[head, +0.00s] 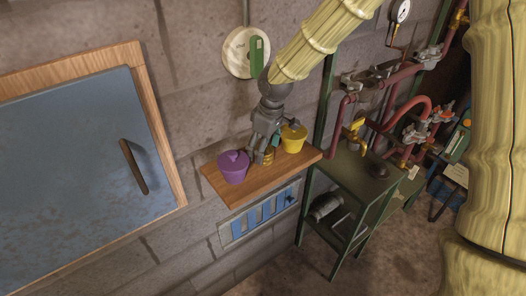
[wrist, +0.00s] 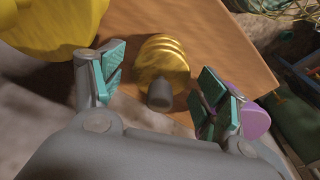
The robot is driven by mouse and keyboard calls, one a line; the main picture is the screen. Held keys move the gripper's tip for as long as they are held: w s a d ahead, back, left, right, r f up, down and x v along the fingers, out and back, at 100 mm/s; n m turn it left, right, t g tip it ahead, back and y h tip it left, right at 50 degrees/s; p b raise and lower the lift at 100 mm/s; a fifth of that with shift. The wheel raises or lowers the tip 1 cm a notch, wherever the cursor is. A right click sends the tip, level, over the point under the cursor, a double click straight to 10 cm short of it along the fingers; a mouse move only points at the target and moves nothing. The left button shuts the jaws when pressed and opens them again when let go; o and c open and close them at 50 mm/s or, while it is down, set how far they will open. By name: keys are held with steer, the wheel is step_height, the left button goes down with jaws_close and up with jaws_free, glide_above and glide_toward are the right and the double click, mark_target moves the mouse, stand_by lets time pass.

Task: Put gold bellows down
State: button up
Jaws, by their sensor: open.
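The gold bellows (wrist: 163,62) stands on a small wooden shelf (head: 216,182), its ribbed gold body showing between my fingers in the wrist view. A dark grey nozzle or knob (wrist: 160,94) on it points toward my palm. My gripper (wrist: 158,92) is open, with a green-padded finger on each side of the bellows and gaps visible between. In the head view my gripper (head: 262,148) is over the shelf, and only a small gold part of the bellows (head: 268,157) shows below it.
A purple lidded pot (head: 233,168) stands left of the bellows on the shelf, and a yellow pot (head: 293,139) stands right, both close to my fingers. A green metal table (head: 362,170) with red pipes is to the right. A blue panelled door (head: 75,165) is at left.

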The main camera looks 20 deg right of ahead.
mark_target(269, 151)
step_height(269, 151, up, 10)
steer(key=s+d+b, duration=0.1)
steer(key=b, duration=0.1)
steer(key=shift+s, duration=0.1)
steer(key=shift+c, duration=1)
steer(key=shift+f+b, duration=0.4)
steer(key=shift+b, duration=0.8)
steer(key=shift+c, duration=0.2)
steer(key=shift+s+d+f+t+y+b, duration=0.15)
steer(key=shift+f+t+y+b, duration=0.15)
steer(key=shift+t+y+b, duration=0.4)
steer(key=p+x, duration=0.1)
steer(key=x, duration=0.3)
steer(key=shift+f, duration=0.1)
steer(key=shift+p+x, duration=0.65)
steer(key=shift+x, duration=0.8)
steer(key=shift+w+f+p, duration=0.2)
steer(key=shift+f+p, duration=0.3)
steer(key=shift+f, duration=1.25)
